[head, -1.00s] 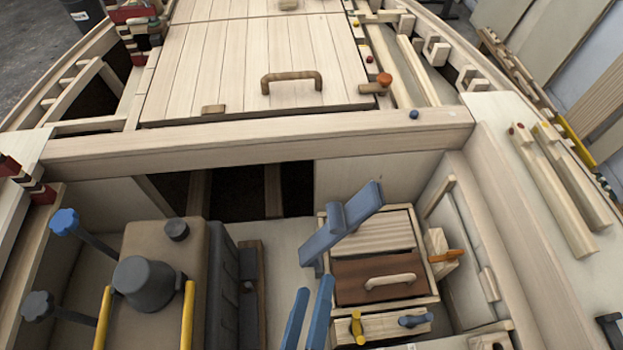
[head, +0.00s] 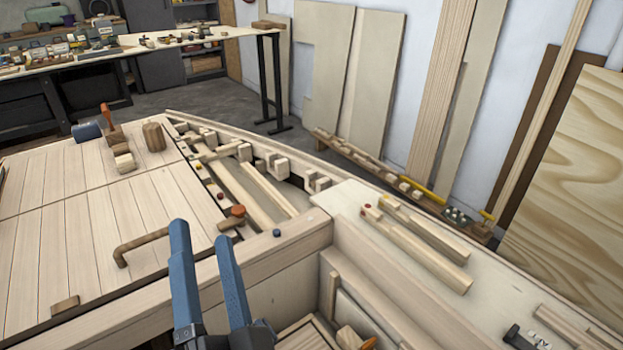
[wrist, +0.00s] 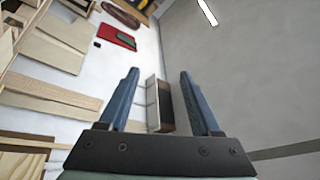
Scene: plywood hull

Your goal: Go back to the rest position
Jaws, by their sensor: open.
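My gripper (head: 205,245) shows at the lower middle of the head view, with its two blue fingers pointing up and apart. It is open, with nothing between the fingers. In the wrist view the gripper (wrist: 157,85) also shows open and empty, facing the far wall and ceiling. In the head view it stands in front of the light wooden cross beam (head: 285,250) and the plank hatch (head: 90,225) with its curved wooden handle (head: 140,246).
A wooden mallet (head: 112,125) and a round wooden block (head: 153,136) lie on the deck. Two wooden strips (head: 415,245) lie on the right side deck. A small blue ball (head: 276,233) sits on the beam. A workbench (head: 150,48) and leaning boards (head: 375,75) stand beyond the hull.

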